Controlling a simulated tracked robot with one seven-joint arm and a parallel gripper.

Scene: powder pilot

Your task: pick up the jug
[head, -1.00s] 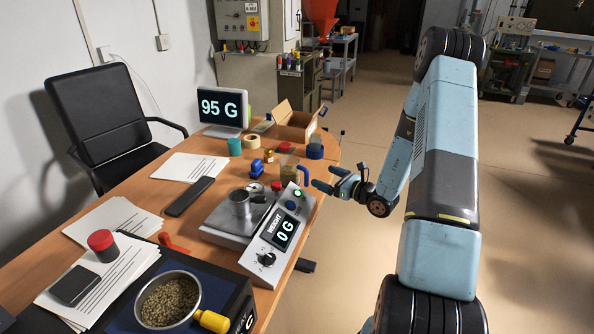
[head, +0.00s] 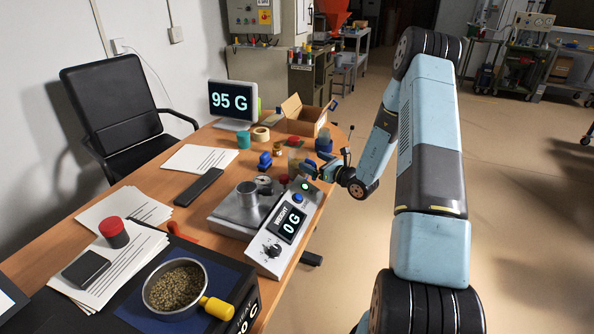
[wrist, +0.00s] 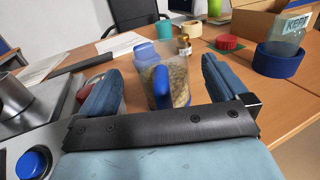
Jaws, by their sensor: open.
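The jug (wrist: 179,76) is clear with a blue handle (wrist: 160,86) and holds tan grain. It stands upright on the table, and its handle faces my wrist camera. In the head view the jug (head: 297,157) is small and partly hidden by my gripper (head: 308,172) at the table's right edge. My gripper (wrist: 165,88) is open in the wrist view, with one blue finger on each side of the jug's outline. The jug appears ahead of the fingers; I cannot tell whether they reach around it.
A blue ring (wrist: 279,61) holds a jar marked KEPT. A pan of grain (head: 177,288) sits at the front. A cardboard box (head: 302,119) stands at the back.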

